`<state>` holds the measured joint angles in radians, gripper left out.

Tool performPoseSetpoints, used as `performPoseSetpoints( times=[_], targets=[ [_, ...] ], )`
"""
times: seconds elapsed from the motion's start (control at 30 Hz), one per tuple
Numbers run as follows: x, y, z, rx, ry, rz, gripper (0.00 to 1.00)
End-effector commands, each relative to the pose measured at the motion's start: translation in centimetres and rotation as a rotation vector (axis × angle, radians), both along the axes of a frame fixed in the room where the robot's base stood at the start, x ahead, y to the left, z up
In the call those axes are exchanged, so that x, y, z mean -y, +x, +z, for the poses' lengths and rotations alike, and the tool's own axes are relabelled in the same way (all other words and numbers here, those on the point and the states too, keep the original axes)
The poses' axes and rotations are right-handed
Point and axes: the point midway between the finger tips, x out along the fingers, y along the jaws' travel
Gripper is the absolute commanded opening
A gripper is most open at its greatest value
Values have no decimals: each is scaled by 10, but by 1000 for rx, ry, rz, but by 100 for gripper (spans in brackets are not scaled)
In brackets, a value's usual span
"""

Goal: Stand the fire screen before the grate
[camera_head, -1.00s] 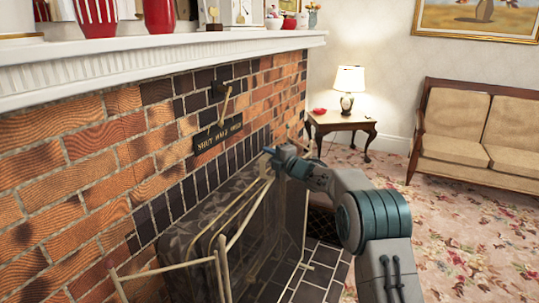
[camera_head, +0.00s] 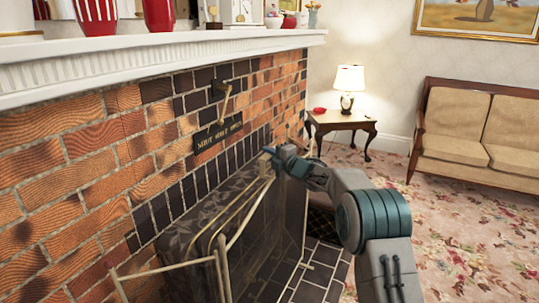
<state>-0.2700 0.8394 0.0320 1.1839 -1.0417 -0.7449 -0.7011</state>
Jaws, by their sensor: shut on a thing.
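The fire screen (camera_head: 252,222) is a dark, see-through mesh panel with pale brass-coloured rails. It stands upright on the dark hearth tiles, in front of the fireplace opening. My gripper (camera_head: 268,155) is at the top rail of the screen, at its far upper corner, and is shut on it. The fingertips are small and partly hidden by my wrist. The grate is hidden behind the screen and cannot be made out.
The brick fireplace wall (camera_head: 75,165) and white mantel (camera_head: 150,70) run along the left. A sign (camera_head: 218,137) and a brass handle (camera_head: 225,103) are above the opening. A side table (camera_head: 342,122) with a lamp (camera_head: 348,82) and a sofa (camera_head: 480,130) stand beyond. Floral carpet lies clear at right.

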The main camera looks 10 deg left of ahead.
Motion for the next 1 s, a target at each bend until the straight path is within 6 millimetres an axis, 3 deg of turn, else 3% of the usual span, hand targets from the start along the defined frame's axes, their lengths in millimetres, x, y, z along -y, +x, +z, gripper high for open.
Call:
performPoseSetpoints(
  times=[0.03,1.0],
  targets=[
    [-1,0,6,9,7,2,0],
    [-1,0,-5,9,7,2,0]
  ],
)
